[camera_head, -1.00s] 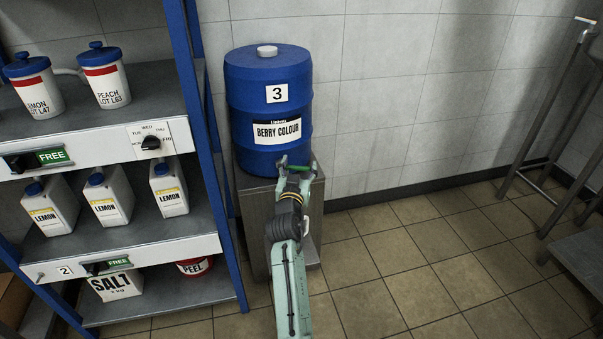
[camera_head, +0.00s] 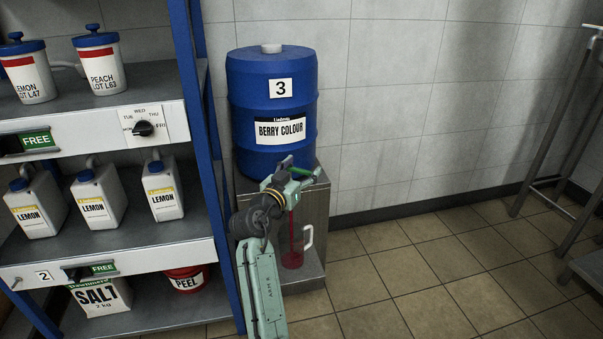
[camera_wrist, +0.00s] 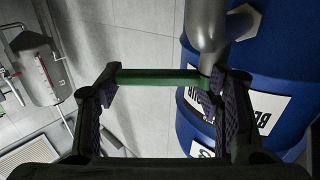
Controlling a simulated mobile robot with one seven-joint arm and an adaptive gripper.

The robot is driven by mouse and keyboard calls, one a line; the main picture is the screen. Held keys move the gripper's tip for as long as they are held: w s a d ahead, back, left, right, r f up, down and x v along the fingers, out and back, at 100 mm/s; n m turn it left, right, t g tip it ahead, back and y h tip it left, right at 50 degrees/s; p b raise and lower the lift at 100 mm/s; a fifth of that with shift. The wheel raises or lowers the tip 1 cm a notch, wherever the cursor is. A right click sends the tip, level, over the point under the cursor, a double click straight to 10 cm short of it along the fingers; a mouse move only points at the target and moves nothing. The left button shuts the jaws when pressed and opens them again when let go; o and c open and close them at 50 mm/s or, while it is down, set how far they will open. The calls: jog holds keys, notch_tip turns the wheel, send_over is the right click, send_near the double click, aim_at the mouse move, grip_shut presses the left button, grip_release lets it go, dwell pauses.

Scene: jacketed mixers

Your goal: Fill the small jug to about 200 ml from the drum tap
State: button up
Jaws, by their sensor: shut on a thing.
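The blue drum (camera_head: 270,95), marked 3 and BERRY COLOUR, stands on a metal stand. My gripper (camera_head: 288,178) is at the drum's lower front, shut on the green tap lever (camera_head: 313,174). In the wrist view, the green lever (camera_wrist: 158,78) lies across between the fingers of my gripper (camera_wrist: 162,88), beside the grey tap body (camera_wrist: 207,30). A thin red stream (camera_head: 291,222) falls below the tap into the small clear jug (camera_head: 308,238), which has a white handle. Red liquid shows in the jug's lower part. Its level against any marks is too small to read.
A blue-framed shelf (camera_head: 196,130) with tubs, lemon jugs (camera_head: 163,190), a SALT pack (camera_head: 97,297) and a PEEL tub (camera_head: 186,279) stands close left. The stand's metal side (camera_head: 315,205) is beside my arm.

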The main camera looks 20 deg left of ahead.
jog(key=o, duration=1.7)
jog(key=shift+s+a, duration=0.2)
jog(key=shift+s, duration=3.55)
